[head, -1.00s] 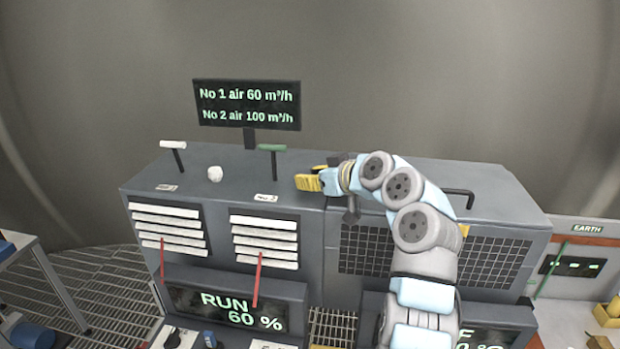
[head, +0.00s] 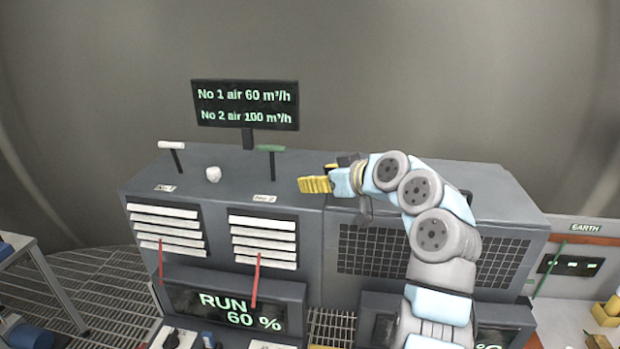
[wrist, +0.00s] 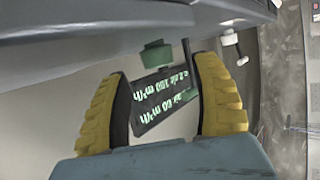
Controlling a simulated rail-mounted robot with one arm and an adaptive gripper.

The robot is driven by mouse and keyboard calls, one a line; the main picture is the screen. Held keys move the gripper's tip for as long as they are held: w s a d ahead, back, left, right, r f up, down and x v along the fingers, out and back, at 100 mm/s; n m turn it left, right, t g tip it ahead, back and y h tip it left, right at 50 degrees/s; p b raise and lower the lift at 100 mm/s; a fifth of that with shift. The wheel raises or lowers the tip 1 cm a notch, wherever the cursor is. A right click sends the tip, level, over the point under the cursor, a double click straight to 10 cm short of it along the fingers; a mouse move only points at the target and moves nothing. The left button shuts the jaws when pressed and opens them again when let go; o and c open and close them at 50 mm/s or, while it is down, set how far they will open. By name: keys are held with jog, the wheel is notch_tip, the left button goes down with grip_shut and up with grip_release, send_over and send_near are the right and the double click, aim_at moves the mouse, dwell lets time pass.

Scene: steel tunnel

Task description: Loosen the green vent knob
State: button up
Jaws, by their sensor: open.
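The green vent knob (head: 270,148) is a green crossbar on a dark upright stem on top of the grey cabinet, above the No 2 label. My gripper (head: 316,184) is to the right of it, with yellow fingers pointing left, apart from it. In the wrist view the green knob (wrist: 157,57) shows beyond and between the open fingers of my gripper (wrist: 163,72), nearer the upper edge. Nothing is held. In the head view one finger largely hides the other.
A white crossbar handle (head: 171,145) and a small white round object (head: 213,174) are farther left on the cabinet top (head: 235,190). A display (head: 246,105) reading No 1 air 60 and No 2 air 100 stands behind. The top between gripper and knob is clear.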

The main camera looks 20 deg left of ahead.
jog(key=v, duration=0.8)
jog(key=shift+d+r, duration=0.1)
jog(key=shift+d, duration=0.15)
